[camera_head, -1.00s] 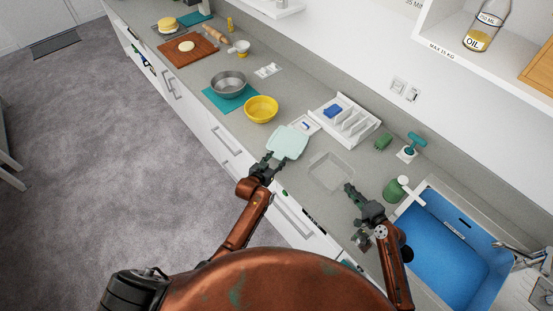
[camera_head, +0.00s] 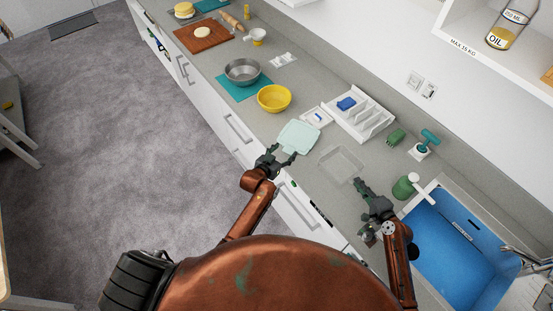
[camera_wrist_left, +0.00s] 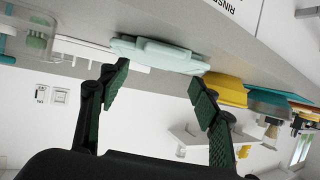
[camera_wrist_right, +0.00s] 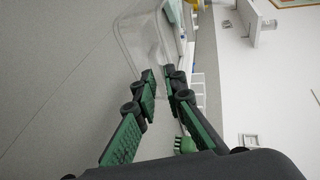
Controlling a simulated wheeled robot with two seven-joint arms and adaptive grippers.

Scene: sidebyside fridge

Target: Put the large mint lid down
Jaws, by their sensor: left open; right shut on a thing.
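The large mint lid (camera_head: 298,137) lies on the grey counter near its front edge. It also shows in the left wrist view (camera_wrist_left: 160,55), beyond the fingertips. My left gripper (camera_head: 281,157) is open at the lid's near side, its fingers spread and empty; they also show in the left wrist view (camera_wrist_left: 158,88). My right gripper (camera_head: 360,185) is shut on the near rim of a clear container (camera_head: 341,163) on the counter. In the right wrist view the container (camera_wrist_right: 145,40) reaches away from the closed fingertips (camera_wrist_right: 158,78).
A yellow bowl (camera_head: 273,98) and a metal bowl (camera_head: 242,72) stand left of the lid. A white divided tray (camera_head: 358,114) is behind it. A green brush (camera_head: 396,136), a green pot (camera_head: 403,188) and the blue sink (camera_head: 455,240) are to the right.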

